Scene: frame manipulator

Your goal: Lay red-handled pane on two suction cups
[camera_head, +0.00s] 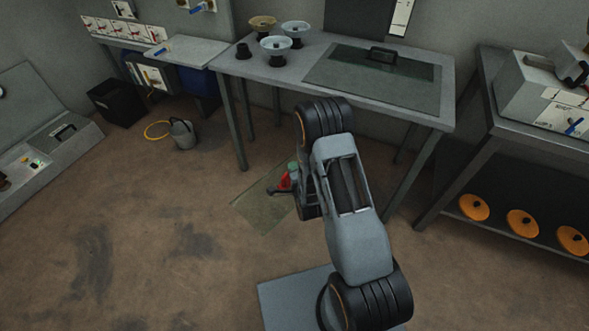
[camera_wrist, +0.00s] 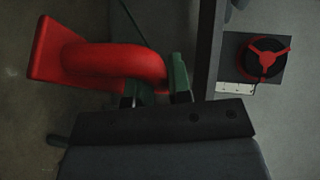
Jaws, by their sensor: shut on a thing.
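A clear greenish pane (camera_head: 258,208) hangs low in front of the table in the head view. Its red handle (camera_head: 284,182) is gripped by my gripper (camera_head: 292,178), and my arm hides part of the pane. In the wrist view the red handle (camera_wrist: 110,60) runs between the green fingers of my gripper (camera_wrist: 158,88), which is shut on it. Dish-shaped cups on dark stands are on the table's back left: two pale blue ones (camera_head: 295,29) (camera_head: 275,46) and a tan one (camera_head: 262,22). A small black stub (camera_head: 243,51) is beside them.
The grey table (camera_head: 300,62) also bears a dark glass sheet with a black handle (camera_head: 382,56). A bench with orange discs (camera_head: 522,222) is at right. A bucket (camera_head: 182,134) and black bin (camera_head: 116,102) stand at left. In the wrist view, a red three-armed part (camera_wrist: 267,57) shows right.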

